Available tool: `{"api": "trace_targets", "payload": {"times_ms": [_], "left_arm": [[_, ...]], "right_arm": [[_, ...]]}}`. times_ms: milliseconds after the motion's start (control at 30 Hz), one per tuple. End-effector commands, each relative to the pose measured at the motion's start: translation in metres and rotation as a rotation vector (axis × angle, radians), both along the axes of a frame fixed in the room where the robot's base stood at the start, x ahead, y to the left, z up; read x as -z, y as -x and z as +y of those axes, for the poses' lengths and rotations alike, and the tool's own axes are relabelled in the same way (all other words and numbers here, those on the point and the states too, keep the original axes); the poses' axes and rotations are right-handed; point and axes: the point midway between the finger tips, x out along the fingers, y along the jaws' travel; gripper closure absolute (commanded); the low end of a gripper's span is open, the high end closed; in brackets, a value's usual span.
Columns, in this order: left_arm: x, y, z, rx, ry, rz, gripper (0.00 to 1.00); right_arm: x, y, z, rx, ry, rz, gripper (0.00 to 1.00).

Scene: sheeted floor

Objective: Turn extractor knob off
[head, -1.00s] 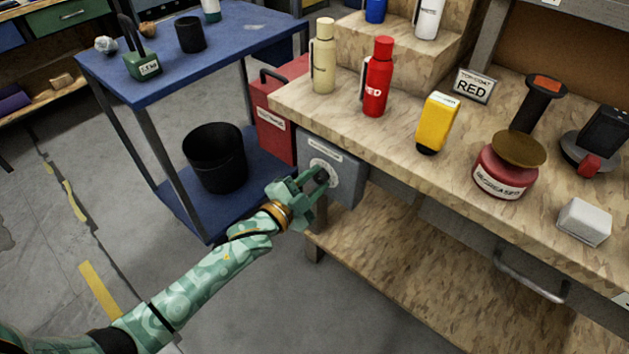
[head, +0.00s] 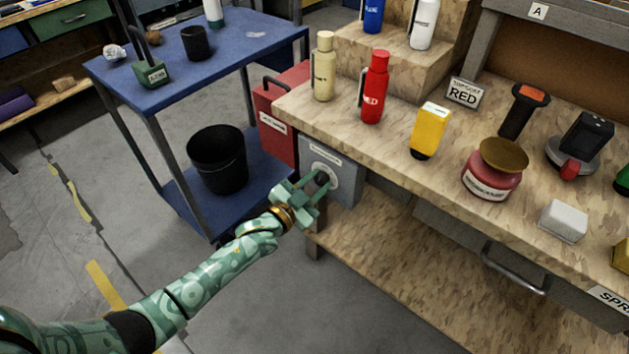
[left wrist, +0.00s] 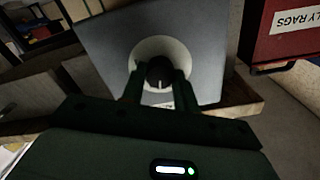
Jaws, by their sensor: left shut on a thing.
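The extractor control is a grey box (head: 345,187) fixed under the left end of the workbench. A pale round dial plate (left wrist: 146,50) on its face carries a dark knob (left wrist: 160,73) with a light pointer line. The knob also shows in the head view (head: 322,178), partly hidden by the fingers. My left gripper (head: 314,186) is at the box face with a finger on each side of the knob, shut on it. In the left wrist view the fingers (left wrist: 159,88) flank the knob and the pointer line runs roughly up and down. My right gripper is not in view.
A red box (head: 279,118) stands just left of the grey box. A blue cart (head: 165,190) with a black bin (head: 217,160) is further left. Bottles, including a red one (head: 375,88), stand on the workbench above. The floor in front is clear.

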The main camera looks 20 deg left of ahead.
Motion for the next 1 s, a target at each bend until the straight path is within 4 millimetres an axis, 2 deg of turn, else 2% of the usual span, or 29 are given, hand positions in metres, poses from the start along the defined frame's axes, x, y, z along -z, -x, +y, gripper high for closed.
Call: {"api": "trace_targets", "payload": {"times_ms": [400,967,1000], "left_arm": [[0.001,0.0,0.0,0.0,0.195,0.074,0.93],[0.002,0.001,0.0,0.001,0.229,0.087,0.93],[0.002,0.001,0.0,0.001,0.229,0.087,0.64]], "right_arm": [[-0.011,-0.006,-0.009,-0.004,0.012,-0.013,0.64],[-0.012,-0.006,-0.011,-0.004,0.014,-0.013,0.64],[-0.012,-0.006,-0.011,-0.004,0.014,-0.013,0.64]]}}
